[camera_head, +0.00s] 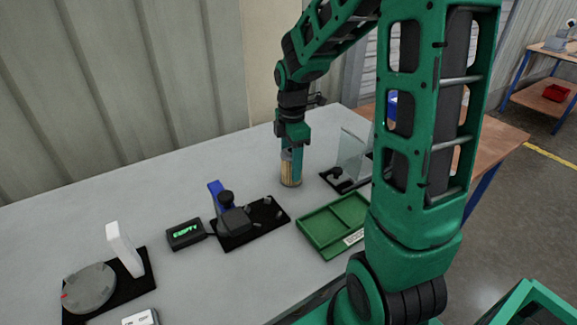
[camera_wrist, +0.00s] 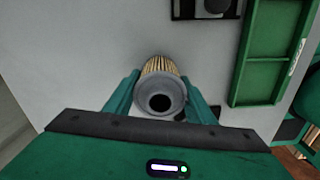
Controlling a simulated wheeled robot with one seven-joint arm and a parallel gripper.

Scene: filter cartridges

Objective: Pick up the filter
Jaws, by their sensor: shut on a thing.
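The filter (camera_head: 290,170) is a tan pleated cylinder with a grey end cap. It stands upright on the grey table toward the back, or just above it; I cannot tell which. In the wrist view the filter (camera_wrist: 160,92) shows its grey cap with a dark round hole toward me. My gripper (camera_head: 291,152) is over the filter from above. In the wrist view its two green fingers (camera_wrist: 160,98) are on either side of the filter, shut on it near the cap. The filter's far end is out of sight in the wrist view.
A green divided tray (camera_head: 318,232) lies right of a black fixture with a blue lever (camera_head: 216,193). A display reading "EMPTY" (camera_head: 186,234) is left of that. A clear panel on a black base (camera_head: 351,155) stands right of the filter. A round grey disc (camera_head: 89,288) is front left.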

